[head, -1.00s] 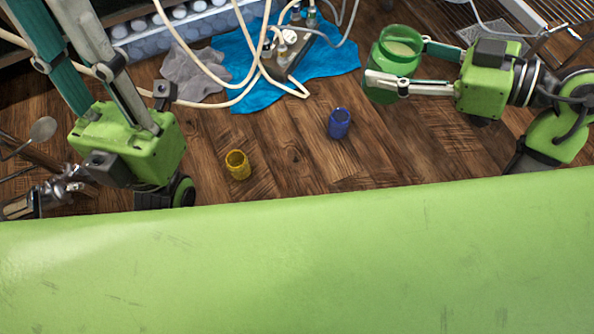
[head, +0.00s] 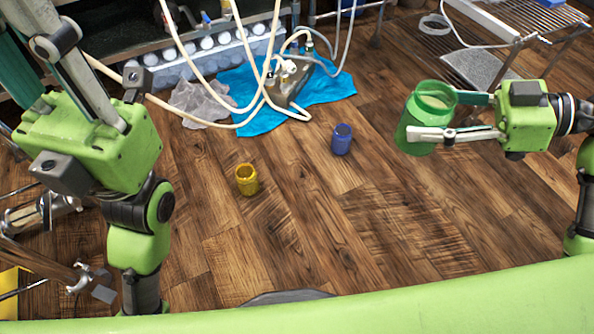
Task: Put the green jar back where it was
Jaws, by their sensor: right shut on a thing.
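The green jar (head: 421,124) is a see-through green vessel with an open top and something pale inside. My right gripper (head: 441,116) is shut on the green jar, with one finger on each side, and holds it upright at the right. What lies directly beneath the jar is hidden by it. My left arm stands at the left with its hand pointing up. The left gripper's fingers run to the top left edge, and their tips are out of view.
A blue jar (head: 341,140) and a yellow jar (head: 247,180) stand on the wooden floor. A blue cloth (head: 322,92) bears a metal device with pale hoses. A grey cloth (head: 203,102) lies beside it. A wire rack (head: 535,18) stands at the top right.

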